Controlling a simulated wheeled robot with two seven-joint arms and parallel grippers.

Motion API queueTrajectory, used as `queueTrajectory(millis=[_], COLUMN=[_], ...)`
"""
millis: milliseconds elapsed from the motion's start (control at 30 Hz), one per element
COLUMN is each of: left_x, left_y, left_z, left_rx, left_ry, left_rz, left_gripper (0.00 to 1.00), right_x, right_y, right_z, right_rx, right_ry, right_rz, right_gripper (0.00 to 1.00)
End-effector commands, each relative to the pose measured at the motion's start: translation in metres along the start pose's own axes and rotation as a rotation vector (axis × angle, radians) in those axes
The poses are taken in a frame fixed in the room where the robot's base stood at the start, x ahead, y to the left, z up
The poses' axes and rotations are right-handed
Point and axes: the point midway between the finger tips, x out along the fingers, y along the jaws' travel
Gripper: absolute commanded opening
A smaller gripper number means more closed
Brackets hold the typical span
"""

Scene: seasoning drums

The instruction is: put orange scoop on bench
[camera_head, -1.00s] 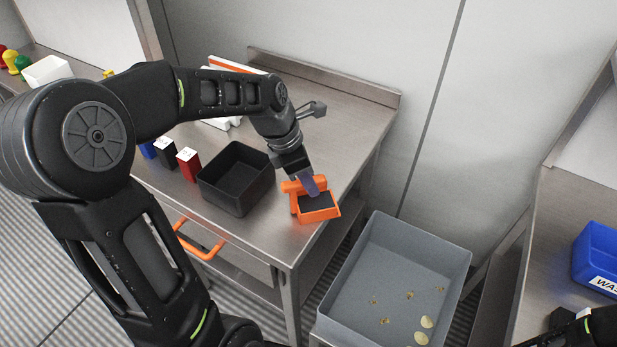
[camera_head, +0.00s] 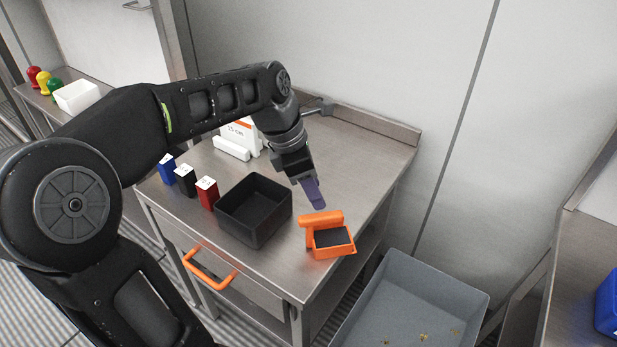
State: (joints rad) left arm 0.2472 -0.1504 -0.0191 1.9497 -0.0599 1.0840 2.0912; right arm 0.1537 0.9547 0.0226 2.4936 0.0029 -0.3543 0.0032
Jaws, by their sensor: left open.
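The orange scoop (camera_head: 322,220) rests on the steel bench (camera_head: 285,262), near its front right corner. Its square pan, dark inside, faces up, and its thick handle lies at the back left side. My left gripper (camera_head: 317,200) is just above and behind the scoop, pointing down, with purple fingertips. It is open and appears apart from the scoop, with nothing in it. The far finger is mostly hidden behind the near one. My right gripper is not in view.
A black open bin (camera_head: 253,208) stands left of the scoop. Red (camera_head: 207,193), black (camera_head: 185,181) and blue (camera_head: 167,168) blocks line up farther left. A grey tub (camera_head: 415,300) stands below the bench's right side. A white stand (camera_head: 240,138) is at the back.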

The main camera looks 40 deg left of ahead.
Motion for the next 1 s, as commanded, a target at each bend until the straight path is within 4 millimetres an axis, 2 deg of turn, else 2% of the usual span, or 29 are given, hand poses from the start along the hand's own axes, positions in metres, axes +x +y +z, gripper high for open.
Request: queueTrajectory(millis=[100,300,867,1000], left_x=[-0.019,-0.032,-0.032,-0.023], left_y=[0.001,0.0,0.0,0.0], left_z=[0.0,0.0,0.0,0.002], left_rx=[0.0,0.0,0.0,0.029], left_ry=[-0.002,0.0,0.001,0.001], left_rz=[0.002,-0.001,-0.001,-0.006], left_gripper=[0.43,0.43,0.43,0.43], right_x=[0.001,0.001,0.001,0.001], right_y=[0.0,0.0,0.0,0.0], right_z=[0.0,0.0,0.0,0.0], right_rx=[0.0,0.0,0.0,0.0], right_ry=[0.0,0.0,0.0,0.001], right_rz=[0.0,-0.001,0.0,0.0], right_gripper=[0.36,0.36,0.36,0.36])
